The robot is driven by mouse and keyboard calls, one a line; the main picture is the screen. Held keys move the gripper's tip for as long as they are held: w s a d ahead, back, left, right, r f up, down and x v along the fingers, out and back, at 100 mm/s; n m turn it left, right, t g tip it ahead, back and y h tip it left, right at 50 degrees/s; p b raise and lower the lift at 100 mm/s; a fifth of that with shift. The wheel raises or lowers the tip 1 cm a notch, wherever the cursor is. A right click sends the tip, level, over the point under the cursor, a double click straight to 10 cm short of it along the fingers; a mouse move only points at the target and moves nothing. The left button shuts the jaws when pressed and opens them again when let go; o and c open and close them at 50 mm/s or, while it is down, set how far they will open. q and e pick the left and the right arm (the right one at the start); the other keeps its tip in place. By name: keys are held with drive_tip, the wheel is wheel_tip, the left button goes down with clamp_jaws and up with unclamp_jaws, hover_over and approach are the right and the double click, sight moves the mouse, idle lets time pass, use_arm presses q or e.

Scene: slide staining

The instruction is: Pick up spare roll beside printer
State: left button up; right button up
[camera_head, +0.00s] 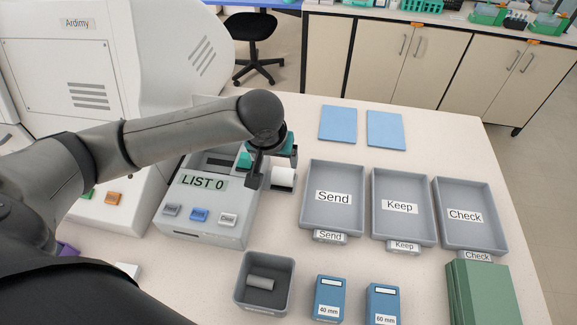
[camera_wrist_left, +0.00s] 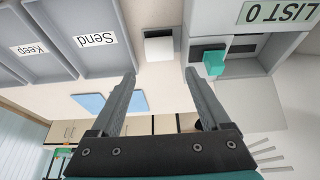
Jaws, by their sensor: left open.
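The white spare roll (camera_head: 283,179) stands on the table just right of the grey printer (camera_head: 197,228), whose display reads "LIST 0". My left gripper (camera_head: 270,172) is above and partly in front of the roll, with its dark fingers apart. In the left wrist view, the roll (camera_wrist_left: 158,48) shows beyond the gap between the open fingertips (camera_wrist_left: 159,74), with nothing held. The printer (camera_wrist_left: 270,45) is to the right there, with a teal part (camera_wrist_left: 213,63) on it. My right gripper is not in view.
Grey trays labelled Send (camera_head: 332,222), Keep (camera_head: 402,232) and Check (camera_head: 465,240) stand to the right. A grey bin (camera_head: 239,298) holding a small cylinder and two blue boxes (camera_head: 330,290) are in front. Blue pads (camera_head: 338,123) lie behind the trays.

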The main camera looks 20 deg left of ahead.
sight(282, 172)
use_arm(q)
drive_tip(key=x, duration=0.8)
drive_tip(key=shift+f+b, duration=0.4)
drive_tip(key=shift+w+b+x, duration=0.15)
drive_tip(key=shift+w+x, duration=0.1)
drive_tip(key=shift+x, duration=1.15)
drive_tip(key=shift+w+b+x, duration=0.15)
drive_tip(key=shift+w+x, duration=0.1)
drive_tip(key=shift+x, duration=1.1)
drive_tip(key=shift+a+r, duration=0.1)
drive_tip(key=shift+r, duration=0.1)
drive_tip(key=c, duration=1.1)
